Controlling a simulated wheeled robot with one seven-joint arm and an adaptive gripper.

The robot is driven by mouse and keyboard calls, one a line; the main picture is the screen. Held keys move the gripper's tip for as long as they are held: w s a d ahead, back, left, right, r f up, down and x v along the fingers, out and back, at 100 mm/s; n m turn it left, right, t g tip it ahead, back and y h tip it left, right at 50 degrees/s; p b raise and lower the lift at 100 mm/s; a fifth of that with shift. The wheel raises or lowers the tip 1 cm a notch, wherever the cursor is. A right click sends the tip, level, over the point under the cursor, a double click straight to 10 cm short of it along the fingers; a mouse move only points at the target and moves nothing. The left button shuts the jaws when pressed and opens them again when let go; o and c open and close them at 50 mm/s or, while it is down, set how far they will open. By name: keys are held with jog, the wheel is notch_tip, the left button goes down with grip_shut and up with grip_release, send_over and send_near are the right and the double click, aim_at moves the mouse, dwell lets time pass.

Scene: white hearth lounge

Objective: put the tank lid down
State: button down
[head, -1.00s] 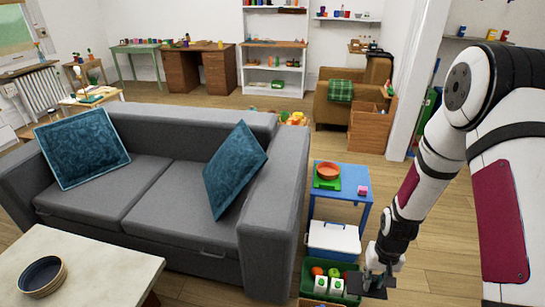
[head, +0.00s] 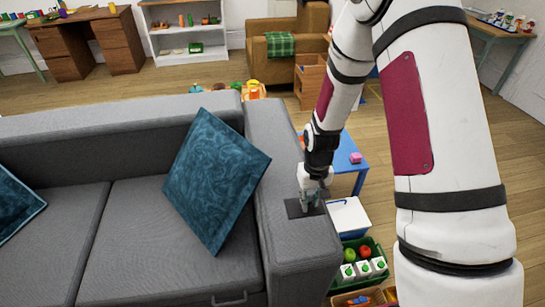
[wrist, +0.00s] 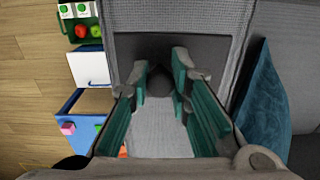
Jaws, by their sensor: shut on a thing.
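The tank lid (head: 293,209) is a dark, flat, rectangular plate. In the head view it is over the right armrest of the grey sofa (head: 283,185). My gripper (head: 309,201) comes down on it from above. In the wrist view the lid (wrist: 205,55) lies flat across the picture, with the grey armrest fabric around it. My gripper's green-padded fingers (wrist: 161,78) are closed around a dark round knob at its middle. I cannot tell whether the lid touches the armrest or is just above it.
A teal cushion (head: 213,180) leans beside the armrest on the left. On the right stand a blue table (head: 350,150), a white and blue box (head: 347,218) and a green crate (head: 345,247) with fruit and cartons. The front part of the armrest is clear.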

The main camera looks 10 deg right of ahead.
jog(key=w+b, duration=0.1)
jog(key=w+f+b, duration=0.1)
jog(key=b, duration=0.1)
jog(key=shift+w+d+f, duration=0.1)
jog(key=shift+w+d, duration=0.05)
jog(key=b, duration=0.4)
jog(key=shift+w+d+f, duration=0.25)
jog(key=shift+w+d, duration=0.05)
jog(key=shift+d, duration=0.05)
jog(key=b, duration=0.3)
jog(key=shift+w+d+f+b, duration=0.1)
jog(key=shift+d+f+b, duration=0.2)
jog(key=shift+d, duration=0.05)
jog(key=b, duration=0.2)
jog(key=d+b, duration=0.1)
jog(key=b, duration=0.1)
jog(key=shift+s+f, duration=0.25)
